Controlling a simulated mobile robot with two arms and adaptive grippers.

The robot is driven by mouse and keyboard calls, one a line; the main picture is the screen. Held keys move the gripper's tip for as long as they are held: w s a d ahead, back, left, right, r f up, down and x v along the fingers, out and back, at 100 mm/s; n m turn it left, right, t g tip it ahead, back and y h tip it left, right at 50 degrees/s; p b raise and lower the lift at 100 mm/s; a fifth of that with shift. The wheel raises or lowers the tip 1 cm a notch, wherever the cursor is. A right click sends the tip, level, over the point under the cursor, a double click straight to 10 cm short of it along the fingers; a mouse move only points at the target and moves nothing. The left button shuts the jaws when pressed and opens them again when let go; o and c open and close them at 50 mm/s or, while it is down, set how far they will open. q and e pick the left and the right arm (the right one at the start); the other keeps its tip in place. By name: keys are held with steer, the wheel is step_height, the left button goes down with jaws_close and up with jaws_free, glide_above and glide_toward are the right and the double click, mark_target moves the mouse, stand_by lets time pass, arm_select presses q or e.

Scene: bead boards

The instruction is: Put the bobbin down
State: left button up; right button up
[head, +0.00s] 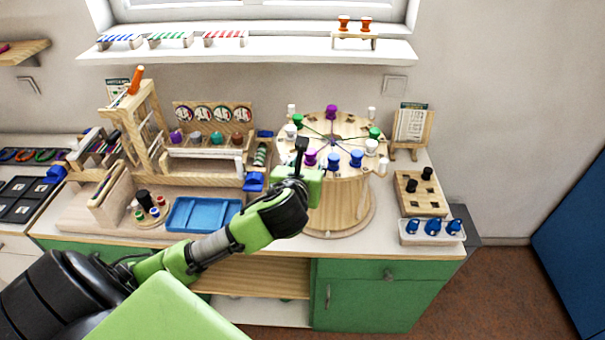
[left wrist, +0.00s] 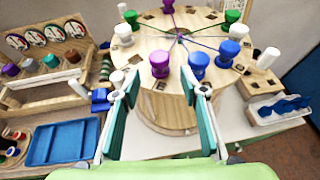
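My left gripper (head: 308,172) is at the front of the round wooden bead stand (head: 345,200). In the left wrist view its two teal-padded fingers (left wrist: 159,78) are spread apart with nothing gripped. A purple bobbin (left wrist: 160,64) stands on the near rim of the stand top, just beyond the gap between the fingertips. Two blue bobbins (left wrist: 198,64) (left wrist: 228,52) stand to its right. Green bobbins (left wrist: 130,18), white bobbins (left wrist: 123,33) and another purple bobbin (head: 331,111) stand around the rim. Threads run from the bobbins to the centre. My right gripper is out of view.
A blue tray (head: 205,213) and a wooden rack (head: 212,120) are left of the stand. Right of it are a peg block (head: 420,195), a white holder with blue pieces (head: 432,230) and a small easel (head: 410,127). A window shelf (head: 250,52) runs above.

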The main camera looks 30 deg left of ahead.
arm_select(q)
steer(key=v, duration=0.8)
steer(key=shift+b, duration=0.4)
steer(key=shift+w+a, duration=0.1)
